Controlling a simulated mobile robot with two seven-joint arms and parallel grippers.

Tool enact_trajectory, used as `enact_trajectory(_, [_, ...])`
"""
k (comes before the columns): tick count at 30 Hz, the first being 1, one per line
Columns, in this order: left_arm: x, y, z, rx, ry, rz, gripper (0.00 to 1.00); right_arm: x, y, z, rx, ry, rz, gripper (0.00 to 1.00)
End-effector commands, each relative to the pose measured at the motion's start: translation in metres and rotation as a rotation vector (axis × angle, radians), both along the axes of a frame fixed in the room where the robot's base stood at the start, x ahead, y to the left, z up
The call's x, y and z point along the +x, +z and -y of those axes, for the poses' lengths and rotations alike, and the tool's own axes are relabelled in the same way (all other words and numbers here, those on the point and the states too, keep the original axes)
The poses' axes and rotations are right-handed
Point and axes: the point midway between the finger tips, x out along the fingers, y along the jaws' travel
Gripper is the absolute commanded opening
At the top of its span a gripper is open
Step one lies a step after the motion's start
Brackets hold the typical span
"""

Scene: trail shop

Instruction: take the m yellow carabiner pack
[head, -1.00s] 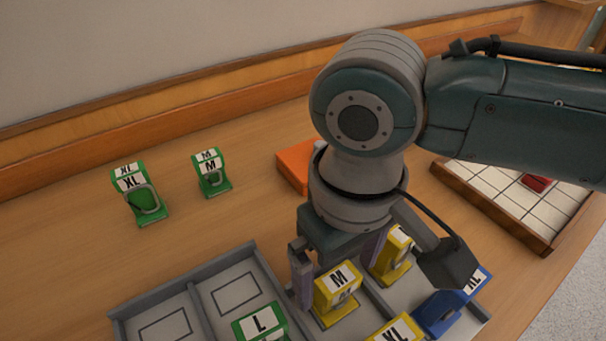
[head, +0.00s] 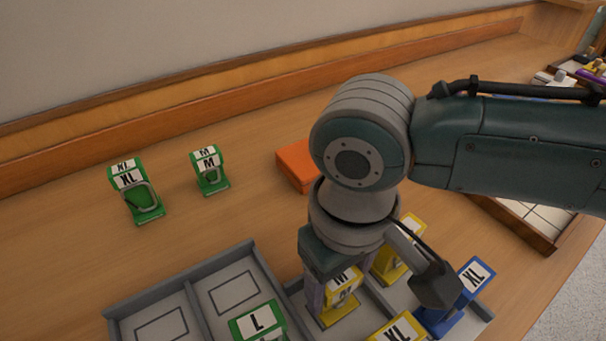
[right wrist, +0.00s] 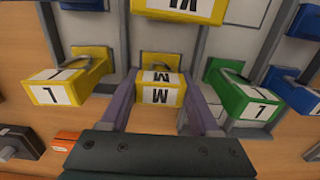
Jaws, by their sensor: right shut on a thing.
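The yellow carabiner pack marked M (head: 341,292) stands in a compartment of the grey tray (head: 190,272), partly hidden by my right gripper (head: 330,290). In the right wrist view the M pack (right wrist: 158,92) sits between the two purple fingers of my right gripper (right wrist: 160,105), which is shut on it. The pack appears upright and still in its compartment. My left gripper is not in view.
A yellow pack (head: 390,262) stands close behind, a yellow XL pack (head: 399,328) in front, a blue XL pack (head: 474,277) to the right and a green L pack (head: 258,322) to the left. Green packs (head: 210,172) and an orange box (head: 297,165) lie behind the tray.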

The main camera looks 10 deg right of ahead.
Motion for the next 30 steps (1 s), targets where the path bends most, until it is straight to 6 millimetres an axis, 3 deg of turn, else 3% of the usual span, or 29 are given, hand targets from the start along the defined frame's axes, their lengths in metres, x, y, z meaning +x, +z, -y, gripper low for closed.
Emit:
enact_trajectory(2, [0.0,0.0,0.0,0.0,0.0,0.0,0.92,0.0,0.0,0.0,0.0,0.0,0.0,0.31])
enact_trajectory(10, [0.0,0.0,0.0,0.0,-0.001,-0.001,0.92,0.0,0.0,0.0,0.0,0.0,0.0,0.01])
enact_trajectory(18, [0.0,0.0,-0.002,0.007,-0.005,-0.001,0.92,0.0,0.002,0.0,0.0,0.0,0.001,0.0])
enact_trajectory(23, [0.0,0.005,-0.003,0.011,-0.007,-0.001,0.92,0.001,0.013,0.0,0.002,0.0,0.002,0.0])
enact_trajectory(26, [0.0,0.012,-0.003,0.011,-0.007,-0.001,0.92,0.001,0.031,0.0,0.002,0.0,0.003,0.0])
enact_trajectory(30, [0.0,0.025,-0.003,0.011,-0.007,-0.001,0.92,0.002,0.072,-0.001,0.003,0.001,0.006,0.0])
